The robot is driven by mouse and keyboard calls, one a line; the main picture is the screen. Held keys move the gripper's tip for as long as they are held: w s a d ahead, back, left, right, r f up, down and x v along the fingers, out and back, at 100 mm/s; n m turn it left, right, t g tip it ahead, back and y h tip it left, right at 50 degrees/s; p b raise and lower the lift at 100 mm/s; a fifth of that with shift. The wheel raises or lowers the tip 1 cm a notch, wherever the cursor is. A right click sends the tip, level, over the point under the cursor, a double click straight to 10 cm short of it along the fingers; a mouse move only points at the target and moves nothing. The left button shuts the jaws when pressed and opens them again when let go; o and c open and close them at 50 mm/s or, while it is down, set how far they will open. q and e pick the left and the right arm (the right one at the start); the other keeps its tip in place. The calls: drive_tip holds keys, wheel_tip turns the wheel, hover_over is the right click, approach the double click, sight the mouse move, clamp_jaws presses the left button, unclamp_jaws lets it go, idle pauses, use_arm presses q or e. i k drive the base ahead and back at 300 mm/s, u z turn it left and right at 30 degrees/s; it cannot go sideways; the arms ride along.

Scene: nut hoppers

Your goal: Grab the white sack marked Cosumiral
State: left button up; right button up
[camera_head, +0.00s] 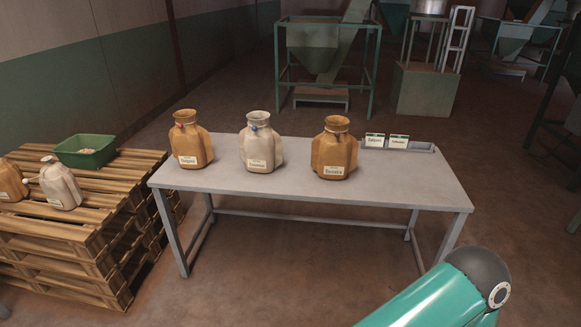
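A white sack (260,146) with a tied neck and a blue tag stands upright on the grey table, between two brown sacks. Its front label is too small to read for sure. A second white sack (60,185) lies tilted on the wooden pallets at the left, with a small label I cannot read. Neither of my grippers is in view. Only a teal and grey link of my own arm shows at the bottom right, well apart from the sacks.
The brown sacks (190,143) and (334,150) flank the white one on the table (400,187). A grey tray (424,149) with two label cards (386,141) lies at the back right. A green bin (86,151) sits on the pallets (120,200). The table's front right is clear.

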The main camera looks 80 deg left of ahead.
sight(260, 150)
drive_tip(key=u, duration=0.05)
drive_tip(key=i, duration=0.25)
drive_tip(key=u, duration=2.8)
drive_tip(key=k, duration=0.9)
drive_tip(key=u, duration=0.2)
drive_tip(key=i, duration=0.9)
drive_tip(key=z, duration=0.25)
drive_tip(key=k, duration=0.3)
drive_tip(key=u, duration=0.1)
